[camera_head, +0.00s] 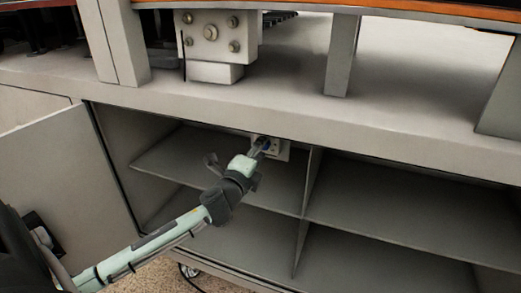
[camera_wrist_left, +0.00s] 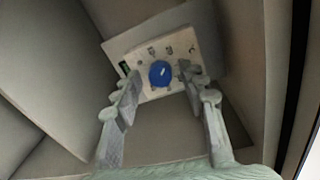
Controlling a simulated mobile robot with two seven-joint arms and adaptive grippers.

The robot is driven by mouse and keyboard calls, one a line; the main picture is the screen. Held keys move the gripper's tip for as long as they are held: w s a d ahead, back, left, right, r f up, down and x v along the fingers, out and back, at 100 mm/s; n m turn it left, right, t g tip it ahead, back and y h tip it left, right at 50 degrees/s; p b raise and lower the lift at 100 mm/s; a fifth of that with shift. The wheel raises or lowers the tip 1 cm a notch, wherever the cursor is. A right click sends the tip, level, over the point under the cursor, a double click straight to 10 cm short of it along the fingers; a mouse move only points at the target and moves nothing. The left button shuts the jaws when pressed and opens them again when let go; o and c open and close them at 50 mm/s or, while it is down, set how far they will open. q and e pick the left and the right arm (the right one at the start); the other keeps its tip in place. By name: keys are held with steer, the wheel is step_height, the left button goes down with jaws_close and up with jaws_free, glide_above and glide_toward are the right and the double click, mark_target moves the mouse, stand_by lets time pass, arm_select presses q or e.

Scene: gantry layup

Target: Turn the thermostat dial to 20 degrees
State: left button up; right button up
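The thermostat is a pale square plate (camera_wrist_left: 178,48) on the back wall inside the cabinet, partly hidden behind my gripper in the head view (camera_head: 284,153). Its round blue dial (camera_wrist_left: 160,73) has a small white pointer mark and several small markings around it, too small to read. A small dark display with green (camera_wrist_left: 124,68) is at the plate's left edge. My left gripper (camera_wrist_left: 158,88) also shows in the head view (camera_head: 262,144). Its fingers are apart, one on each side of the dial, with gaps visible; I cannot tell how close the tips are in depth. My right gripper is not in view.
The open cabinet has shelves (camera_head: 375,205) and an upright divider (camera_head: 309,185) right of my arm. An open door (camera_head: 50,175) stands at the left. The cabinet's top edge (camera_head: 330,130) runs just above my gripper.

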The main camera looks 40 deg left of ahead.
arm_select(q)
steer(key=v, duration=1.2)
stand_by(0.5)
steer(key=s+a+f+n+g, duration=0.1)
steer(key=s+f+n+g, duration=0.3)
steer(key=f, duration=0.6)
steer(key=s+a+f+n+g, duration=0.1)
steer(key=f+n+g, duration=0.2)
steer(key=f+n, duration=0.55)
steer(key=s+d+f+n+g+h, duration=0.1)
steer(key=s+d+f+n+g, duration=0.1)
steer(key=s+d+f, duration=0.3)
steer(key=s+d+f+n+g+h, duration=0.1)
steer(key=s+d+f+g, duration=0.3)
steer(key=f, duration=0.9)
steer(key=s+h, duration=0.1)
steer(key=s, duration=0.1)
steer(key=shift+s+d+n+g, duration=0.3)
steer(key=shift+d+n+g, duration=0.05)
steer(key=shift+d+g, duration=0.05)
steer(key=shift+c, duration=0.9)
steer(key=shift+a, duration=0.1)
steer(key=shift+c, duration=0.4)
